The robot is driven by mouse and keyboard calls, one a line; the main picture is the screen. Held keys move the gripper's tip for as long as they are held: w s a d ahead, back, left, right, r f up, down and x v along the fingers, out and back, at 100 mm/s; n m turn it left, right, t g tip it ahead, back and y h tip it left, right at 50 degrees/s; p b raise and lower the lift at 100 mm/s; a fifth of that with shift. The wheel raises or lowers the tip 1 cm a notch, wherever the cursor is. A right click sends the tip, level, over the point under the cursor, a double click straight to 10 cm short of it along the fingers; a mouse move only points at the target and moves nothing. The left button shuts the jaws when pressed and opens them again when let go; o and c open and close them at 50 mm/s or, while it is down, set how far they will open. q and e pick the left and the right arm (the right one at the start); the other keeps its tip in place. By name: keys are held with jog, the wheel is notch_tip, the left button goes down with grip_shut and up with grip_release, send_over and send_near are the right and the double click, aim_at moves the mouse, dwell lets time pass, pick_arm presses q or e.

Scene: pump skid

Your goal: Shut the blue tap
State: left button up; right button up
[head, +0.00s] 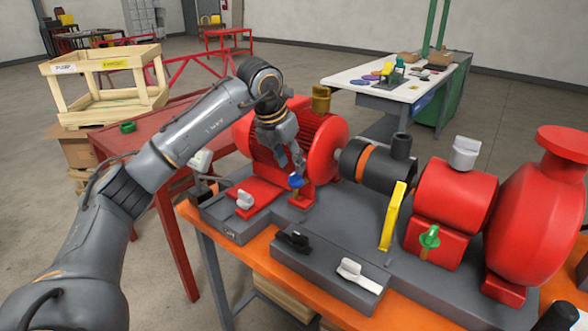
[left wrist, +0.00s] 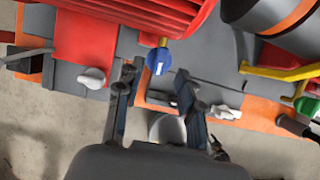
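The blue tap (head: 296,181) sits low at the front of the red finned motor, above the grey base. In the left wrist view the blue tap (left wrist: 158,60) has a white mark on its handle and a brass stem behind it. My left gripper (head: 291,160) is just above the tap in the head view and partly covers that area. In the left wrist view my left gripper's fingers (left wrist: 157,82) are spread, with the tap just beyond the gap between the tips. I see no contact. My right gripper is in neither view.
Close by are a grey-white knob (head: 245,199), a black lever (head: 294,240), a white lever (head: 358,274) and a green tap (head: 430,237). A yellow lever (head: 393,216) stands up to the right. The red motor (head: 325,140) rises behind the blue tap.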

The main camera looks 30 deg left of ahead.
aim_at(295, 173)
pick_arm(q)
jog(key=shift+x, duration=1.95)
grip_shut()
